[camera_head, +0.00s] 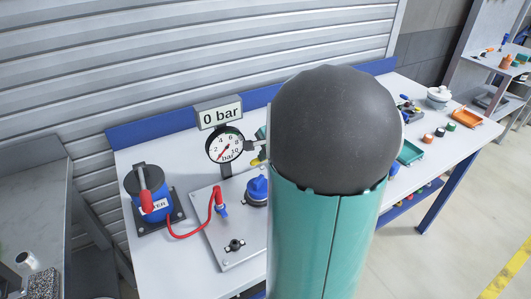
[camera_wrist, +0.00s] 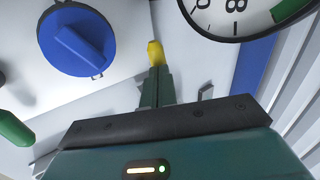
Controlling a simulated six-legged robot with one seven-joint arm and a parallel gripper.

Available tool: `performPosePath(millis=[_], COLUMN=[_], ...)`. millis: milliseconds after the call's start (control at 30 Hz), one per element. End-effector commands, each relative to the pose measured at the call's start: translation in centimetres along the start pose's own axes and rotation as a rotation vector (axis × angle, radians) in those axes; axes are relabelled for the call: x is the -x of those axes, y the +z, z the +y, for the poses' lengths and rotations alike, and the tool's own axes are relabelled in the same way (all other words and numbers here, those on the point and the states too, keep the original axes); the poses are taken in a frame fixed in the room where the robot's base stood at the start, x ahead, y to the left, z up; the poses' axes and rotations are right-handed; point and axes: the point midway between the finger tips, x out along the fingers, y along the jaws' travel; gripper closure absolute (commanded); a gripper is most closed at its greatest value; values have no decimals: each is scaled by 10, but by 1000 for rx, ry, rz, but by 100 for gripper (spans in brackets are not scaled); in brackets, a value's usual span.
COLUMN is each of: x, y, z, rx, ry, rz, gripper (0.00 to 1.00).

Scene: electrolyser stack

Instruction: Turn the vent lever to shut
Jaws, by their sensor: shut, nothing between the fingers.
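My gripper (camera_wrist: 156,85) shows in the wrist view with its dark green fingers shut together. A yellow piece (camera_wrist: 155,52) is right at the fingertips, and I cannot tell whether it touches them or is the vent lever's tip. A yellow piece (camera_head: 256,161) also shows beside the gauge in the head view, partly hidden by my arm. A round blue knob (camera_wrist: 77,40) with a raised bar is left of the fingers; it stands on the plate in the head view (camera_head: 257,188). The gauge (camera_head: 225,146) sits under a sign reading 0 bar. No lever is clearly recognisable.
A red hose (camera_head: 190,236) runs to the grey plate (camera_head: 215,229), which bears a small black fitting (camera_head: 235,245). My arm hides the bench's middle.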

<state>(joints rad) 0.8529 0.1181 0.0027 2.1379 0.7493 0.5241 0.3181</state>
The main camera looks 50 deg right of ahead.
Motion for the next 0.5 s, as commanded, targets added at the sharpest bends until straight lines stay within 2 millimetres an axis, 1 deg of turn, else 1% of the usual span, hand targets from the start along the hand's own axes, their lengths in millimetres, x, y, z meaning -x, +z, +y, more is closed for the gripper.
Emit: performPosePath(millis=[200,400,500], x=[0,-13,-15], y=[0,3,3], z=[0,-6,-8], rx=[0,2,1], ry=[0,2,2], rz=[0,-3,-3], gripper=[100,100,100])
